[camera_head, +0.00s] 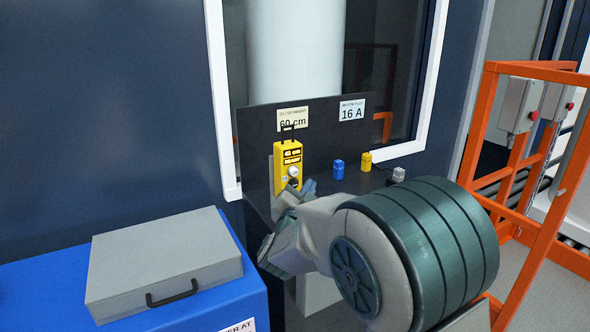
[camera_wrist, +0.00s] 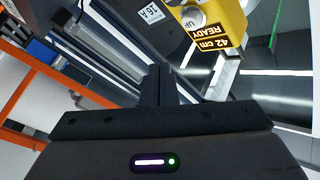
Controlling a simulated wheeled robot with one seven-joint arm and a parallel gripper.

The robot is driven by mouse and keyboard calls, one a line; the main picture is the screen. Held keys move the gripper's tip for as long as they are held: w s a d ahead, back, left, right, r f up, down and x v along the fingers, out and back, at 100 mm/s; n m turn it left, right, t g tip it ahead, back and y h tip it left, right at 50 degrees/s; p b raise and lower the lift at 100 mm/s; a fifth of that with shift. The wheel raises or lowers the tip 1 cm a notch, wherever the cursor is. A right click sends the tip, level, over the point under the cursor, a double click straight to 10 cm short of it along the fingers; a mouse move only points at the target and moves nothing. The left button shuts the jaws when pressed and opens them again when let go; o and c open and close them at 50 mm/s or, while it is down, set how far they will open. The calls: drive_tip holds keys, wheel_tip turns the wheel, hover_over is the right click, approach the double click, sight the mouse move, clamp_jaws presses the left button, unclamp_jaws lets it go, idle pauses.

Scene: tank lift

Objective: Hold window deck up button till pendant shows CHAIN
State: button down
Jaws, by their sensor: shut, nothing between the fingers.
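The yellow pendant (camera_head: 289,165) hangs on the dark panel below the window. Its display reads "42 cm" and "READY", also legible in the wrist view (camera_wrist: 208,37). A round, light button marked "UP" (camera_wrist: 194,20) shows on the pendant in the wrist view; in the head view the buttons (camera_head: 293,177) are small. My gripper (camera_head: 296,192) is just in front of and below the pendant's lower part. Its fingers (camera_wrist: 161,82) are shut and empty. In the wrist view the fingertips appear apart from the UP button; exact depth is hard to tell.
A grey case (camera_head: 165,265) lies on a blue box at left. Orange railing (camera_head: 545,200) stands at right.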

sight(294, 172)
drive_tip(key=w+a, duration=0.2)
drive_tip(key=w, duration=0.1)
drive_tip(key=shift+w+a, duration=0.25)
drive_tip(key=shift+w+a, duration=0.1)
drive_tip(key=shift+w, duration=0.05)
idle(1.9)
drive_tip(key=shift+w+a, duration=0.15)
drive_tip(key=shift+w, duration=0.1)
drive_tip(key=shift+w+a, duration=0.3)
drive_tip(key=shift+w, duration=0.1)
idle(2.7)
drive_tip(key=shift+s+d+b, duration=0.1)
drive_tip(key=shift+b, duration=0.25)
drive_tip(key=shift+s+d+b, duration=0.45)
drive_tip(key=shift+s, duration=0.25)
